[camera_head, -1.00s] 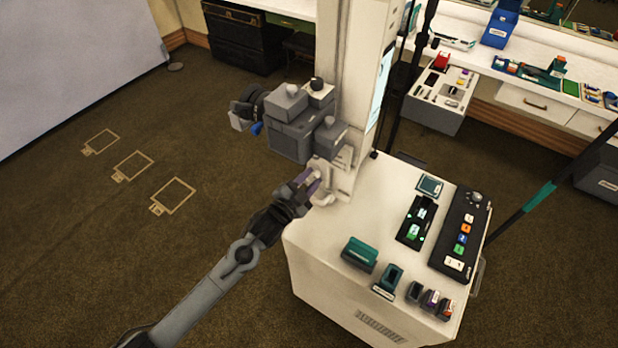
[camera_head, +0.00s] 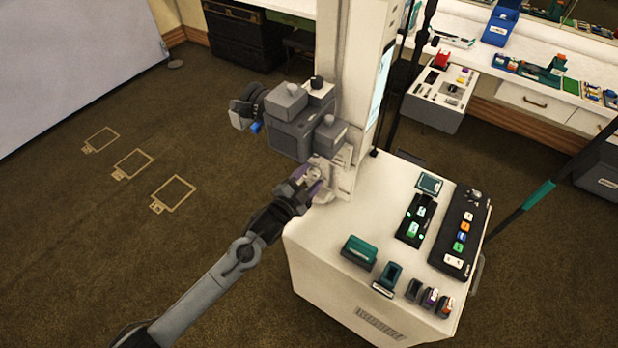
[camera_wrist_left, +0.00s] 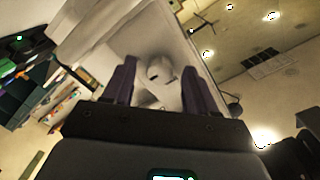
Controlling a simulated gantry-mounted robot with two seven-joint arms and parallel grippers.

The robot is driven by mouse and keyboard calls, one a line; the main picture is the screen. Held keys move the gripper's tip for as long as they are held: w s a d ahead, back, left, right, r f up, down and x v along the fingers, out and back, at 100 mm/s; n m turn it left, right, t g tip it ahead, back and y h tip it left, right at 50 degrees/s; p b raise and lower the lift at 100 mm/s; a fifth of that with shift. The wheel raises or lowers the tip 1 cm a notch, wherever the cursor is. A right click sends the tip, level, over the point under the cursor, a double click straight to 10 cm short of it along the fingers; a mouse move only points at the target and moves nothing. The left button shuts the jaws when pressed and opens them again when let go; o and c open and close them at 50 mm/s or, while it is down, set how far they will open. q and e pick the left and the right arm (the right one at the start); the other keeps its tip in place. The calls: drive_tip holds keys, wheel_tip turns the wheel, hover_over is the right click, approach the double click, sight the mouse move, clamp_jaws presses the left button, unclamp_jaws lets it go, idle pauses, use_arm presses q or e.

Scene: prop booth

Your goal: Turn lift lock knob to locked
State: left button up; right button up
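The lift lock knob (camera_wrist_left: 163,76) is a pale rounded knob on the white lift column (camera_head: 343,60). In the left wrist view it lies between the two dark purple fingers of my left gripper (camera_wrist_left: 160,88). The fingers are spread, with a visible gap on the knob's left side; contact on its right side cannot be told. In the head view my left gripper (camera_head: 313,184) reaches the base of the column, and its fingers partly hide the knob. The knob's lock setting cannot be read. My right gripper is in neither view.
A grey camera-like device (camera_head: 293,125) is mounted on the column just above my gripper. The white cart top (camera_head: 335,228) right of it holds a button panel (camera_head: 462,235) and small teal and dark items. Open carpet (camera_head: 100,240) lies to the left.

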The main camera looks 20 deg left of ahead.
use_arm(q)
drive_tip(key=shift+s+a, duration=0.2)
drive_tip(key=shift+s, duration=0.4)
drive_tip(key=v, duration=0.9)
drive_tip(key=shift+s+a+p, duration=0.15)
drive_tip(key=shift+s+p, duration=0.15)
drive_tip(key=shift+p, duration=0.15)
